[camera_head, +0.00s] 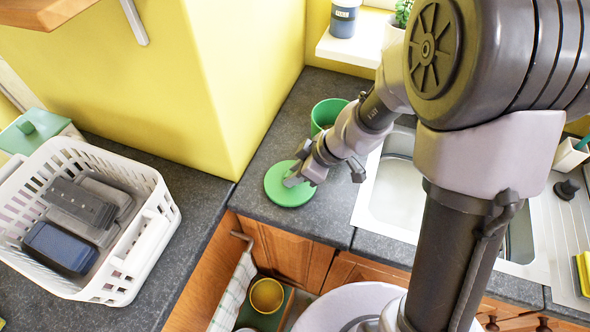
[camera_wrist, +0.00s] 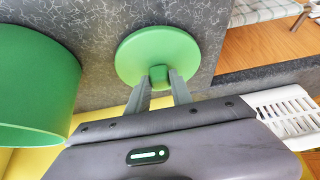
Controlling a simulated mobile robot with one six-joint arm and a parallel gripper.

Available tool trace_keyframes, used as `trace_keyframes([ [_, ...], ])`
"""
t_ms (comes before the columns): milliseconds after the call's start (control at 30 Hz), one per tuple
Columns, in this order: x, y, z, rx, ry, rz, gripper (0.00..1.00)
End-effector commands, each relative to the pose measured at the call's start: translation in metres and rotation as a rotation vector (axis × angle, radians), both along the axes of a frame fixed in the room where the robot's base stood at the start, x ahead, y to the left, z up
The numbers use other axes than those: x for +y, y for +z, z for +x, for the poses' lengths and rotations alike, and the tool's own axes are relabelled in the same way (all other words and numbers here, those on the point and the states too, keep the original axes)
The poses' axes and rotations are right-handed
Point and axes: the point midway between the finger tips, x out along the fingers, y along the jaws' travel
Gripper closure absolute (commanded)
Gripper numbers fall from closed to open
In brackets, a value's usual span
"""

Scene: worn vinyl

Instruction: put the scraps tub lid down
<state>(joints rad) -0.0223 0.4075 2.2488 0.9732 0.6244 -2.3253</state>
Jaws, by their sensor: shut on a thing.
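The scraps tub lid is a round green disc (camera_head: 288,186) at the counter near its front edge, left of the sink. In the wrist view the lid (camera_wrist: 158,48) shows its face with a small green knob. My gripper (camera_wrist: 159,78) is shut on that knob. In the head view my gripper (camera_head: 294,181) covers the right part of the lid. I cannot tell whether the lid touches the counter or hovers just over it. The green tub (camera_head: 327,112) stands open behind the lid, and it also shows at the left of the wrist view (camera_wrist: 35,90).
A white basket (camera_head: 150,245) with dark containers stands on the left counter. A sink (camera_head: 395,190) lies to the right. A yellow wall (camera_head: 225,90) rises behind the lid's left side. A checked towel (camera_head: 235,290) and yellow bowl (camera_head: 267,295) are below the counter edge.

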Motion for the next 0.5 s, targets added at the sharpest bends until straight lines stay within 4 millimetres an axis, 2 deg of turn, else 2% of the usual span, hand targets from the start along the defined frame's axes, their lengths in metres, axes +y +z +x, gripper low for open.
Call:
trace_keyframes([
  [367,0.0001,-0.0023,0.0003,-0.002,-0.001,0.002,1.00],
  [400,0.0001,-0.0024,0.0001,-0.002,-0.001,0.002,0.72],
  [500,0.0001,-0.0012,0.0001,-0.002,-0.001,0.002,0.52],
])
